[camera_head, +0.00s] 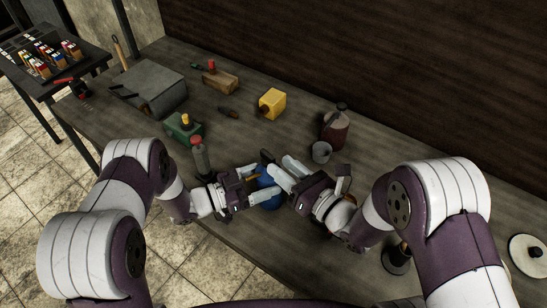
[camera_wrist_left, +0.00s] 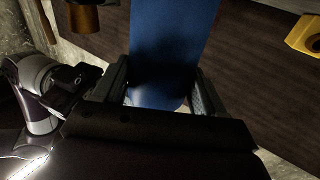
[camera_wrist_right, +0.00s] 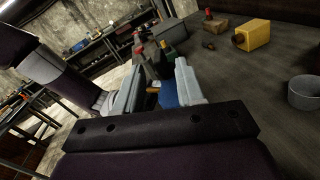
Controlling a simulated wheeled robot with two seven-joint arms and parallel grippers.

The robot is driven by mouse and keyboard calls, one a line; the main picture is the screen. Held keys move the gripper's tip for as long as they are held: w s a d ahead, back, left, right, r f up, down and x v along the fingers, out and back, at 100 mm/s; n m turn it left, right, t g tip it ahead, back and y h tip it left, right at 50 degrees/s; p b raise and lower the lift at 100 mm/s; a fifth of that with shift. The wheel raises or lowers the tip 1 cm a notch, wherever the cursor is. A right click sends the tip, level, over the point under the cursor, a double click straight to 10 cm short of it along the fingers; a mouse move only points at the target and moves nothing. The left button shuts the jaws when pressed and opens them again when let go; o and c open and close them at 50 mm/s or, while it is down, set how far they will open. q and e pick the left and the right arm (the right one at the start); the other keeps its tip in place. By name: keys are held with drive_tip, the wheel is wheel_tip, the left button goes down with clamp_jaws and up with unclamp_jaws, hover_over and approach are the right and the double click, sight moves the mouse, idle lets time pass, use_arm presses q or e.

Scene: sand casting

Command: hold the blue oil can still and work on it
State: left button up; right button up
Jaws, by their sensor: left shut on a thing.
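The blue oil can (camera_head: 266,182) is near the front edge of the workbench, partly hidden by both grippers. My left gripper (camera_head: 263,187) is shut on it from the left. In the left wrist view the can's blue body (camera_wrist_left: 170,40) stands between the two fingers. My right gripper (camera_head: 281,168) is at the can from the right, with its fingers apart. In the right wrist view a bit of blue (camera_wrist_right: 168,95) shows past the fingers. Whether they touch the can cannot be told. A brass-coloured part (camera_wrist_left: 83,18) shows beside the can.
A grey cup (camera_head: 321,152) and a brown jug (camera_head: 336,128) stand behind the right gripper. A yellow block (camera_head: 272,103) is farther back. Bare bench lies between these.

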sight(261, 150)
drive_tip(key=w+a+m, duration=0.1)
drive_tip(key=w+m, duration=0.1)
drive_tip(key=m, duration=0.9)
drive_tip(key=w+a+m, duration=0.2)
drive_tip(key=m, duration=0.9)
drive_tip(key=w+a+m, duration=0.2)
drive_tip(key=m, duration=0.9)
drive_tip(key=shift+a+f, duration=0.1)
drive_tip(key=shift+a, duration=0.1)
clamp_jaws()
